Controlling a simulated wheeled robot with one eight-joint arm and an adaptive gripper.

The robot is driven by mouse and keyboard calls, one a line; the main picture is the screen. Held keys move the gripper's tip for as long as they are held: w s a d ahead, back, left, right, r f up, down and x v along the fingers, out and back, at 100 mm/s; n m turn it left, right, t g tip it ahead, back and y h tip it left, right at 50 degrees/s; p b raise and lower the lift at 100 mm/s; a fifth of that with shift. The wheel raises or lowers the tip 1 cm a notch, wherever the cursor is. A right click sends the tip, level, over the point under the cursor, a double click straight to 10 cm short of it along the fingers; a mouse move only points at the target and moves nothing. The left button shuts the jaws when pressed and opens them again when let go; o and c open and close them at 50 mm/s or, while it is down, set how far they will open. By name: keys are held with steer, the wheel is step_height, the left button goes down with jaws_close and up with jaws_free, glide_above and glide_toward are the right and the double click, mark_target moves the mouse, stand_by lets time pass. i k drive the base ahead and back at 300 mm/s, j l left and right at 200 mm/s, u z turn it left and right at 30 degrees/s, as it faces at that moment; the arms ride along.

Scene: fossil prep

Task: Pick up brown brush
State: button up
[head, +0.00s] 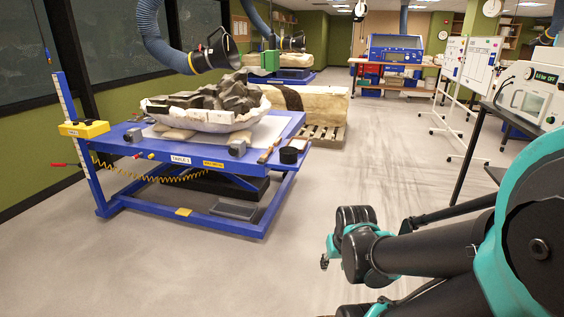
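A blue table (211,150) labelled "TABLE 1" stands at left centre. A thin brown tool (269,151), which looks like the brown brush, lies near the table's right front corner, beside a black round item (289,155). It is too small to make out bristles. My gripper (328,255) seems to be at the end of my black and teal arm, low in the picture, in front of and to the right of the table. It is well apart from the brown tool. Its fingers are not clear enough to show whether it is open or shut.
A large white-jacketed fossil block (220,122) fills the table's middle. A suction hose (160,40) hangs above it. A grey block (237,148) sits on the front edge. A bench with a white machine (535,95) stands at right. The floor between is clear.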

mark_target(263, 157)
steer(key=i+l+u, duration=0.35)
steer(key=i+j+z, duration=0.3)
steer(key=i+j, duration=0.3)
steer(key=i, duration=0.15)
